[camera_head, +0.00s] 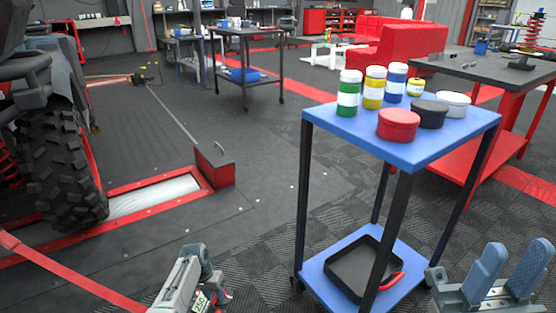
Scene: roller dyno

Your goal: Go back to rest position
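My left gripper (196,275) shows at the bottom, left of the middle, over the dark floor. It is seen from the side, and its fingers overlap, so its opening is unclear. I see no object in it. My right gripper (507,268) is at the bottom right corner. Its two blue-grey fingers stand apart with nothing between them. Both grippers are in front of the blue cart (345,125), one to each side of it, and apart from the things on its top.
On the cart stand several bottles and tins, among them a red tin (398,124). Its lower shelf holds a black tray (345,277). A vehicle wheel (60,165) rests by the red-framed roller (150,198) at left. A red workbench (500,150) stands right. Floor between roller and cart is clear.

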